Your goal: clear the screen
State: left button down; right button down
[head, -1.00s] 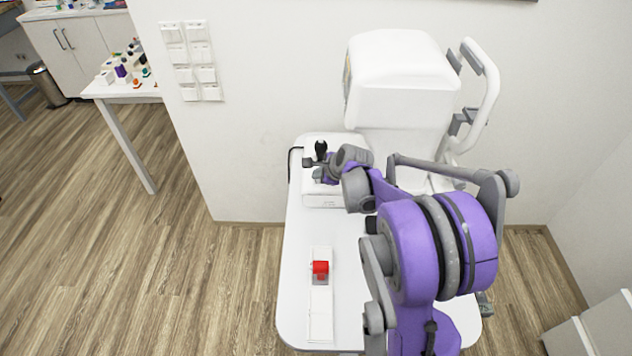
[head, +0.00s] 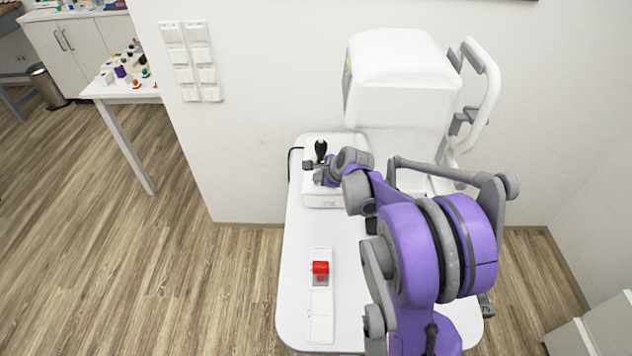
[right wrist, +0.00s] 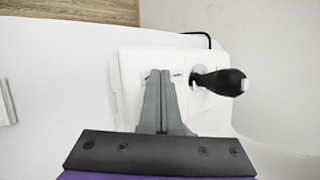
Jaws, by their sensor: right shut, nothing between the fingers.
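A white eye-test machine (head: 400,85) stands at the back of a white table. Its left edge shows a thin dark strip (head: 347,76); I cannot tell whether this is the screen, and no screen face is visible. In front is its white base (head: 325,201) with a black joystick (head: 320,150), which also shows in the right wrist view (right wrist: 218,82). My right gripper (head: 308,165) is shut and empty at the base, on the near side of the joystick. In the right wrist view its fingertips (right wrist: 161,74) lie over the base, beside a small label (right wrist: 178,75); contact cannot be told.
A side table (head: 100,90) with small objects stands at the left. My right arm hides the table's right part.

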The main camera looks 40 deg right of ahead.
aim_at(315, 183)
jog(key=shift+r, duration=0.1)
dwell(0.3)
jog(key=shift+w+a+r+p, duration=0.1)
jog(key=shift+r+p, duration=0.35)
jog(key=shift+r, duration=0.15)
jog(key=shift+w+a+r+p, duration=0.15)
jog(key=shift+r+p, duration=0.6)
jog(key=shift+r, duration=0.55)
jog(key=shift+w+a+r+p, duration=0.1)
jog(key=shift+r+p, duration=0.65)
jog(key=shift+r, duration=0.5)
